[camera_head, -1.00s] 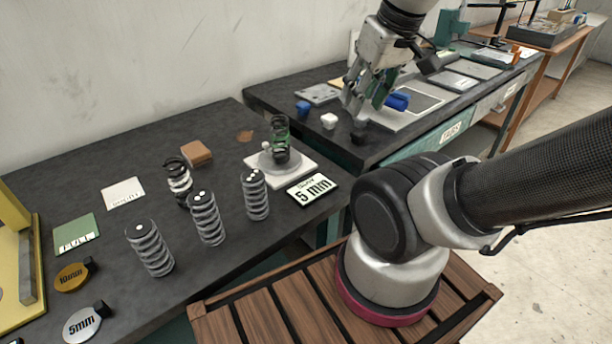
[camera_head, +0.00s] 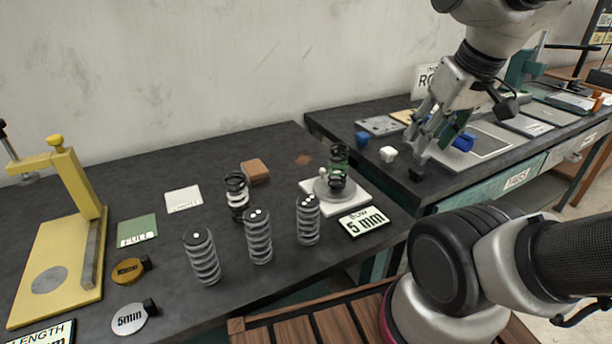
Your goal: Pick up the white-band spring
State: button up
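The white-band spring (camera_head: 237,193) is a black coil with a white band around its middle. It stands upright on the dark table, behind the grey coil cylinders. A similar black spring with a green band (camera_head: 338,167) stands on a round grey pedestal on a white plate. My gripper (camera_head: 430,139) is at the upper right, above the right-hand table and well away from the white-band spring. Its fingers point down and look apart, with the right table's small blocks near and behind them. I see nothing clearly held between them.
Three grey coil cylinders (camera_head: 258,237) stand in front of the white-band spring. A brown block (camera_head: 255,171) is behind it. A yellow press frame (camera_head: 72,225) stands at left. A "5 mm" sign (camera_head: 364,220) lies at the table's right. Blue and white blocks (camera_head: 388,154) sit on the right table.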

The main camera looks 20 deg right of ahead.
aim_at(245, 196)
jog(key=k+j, duration=0.1)
jog(key=j, duration=0.35)
jog(key=k+j+z, duration=0.15)
jog(key=j, duration=0.8)
jog(key=k+z, duration=0.05)
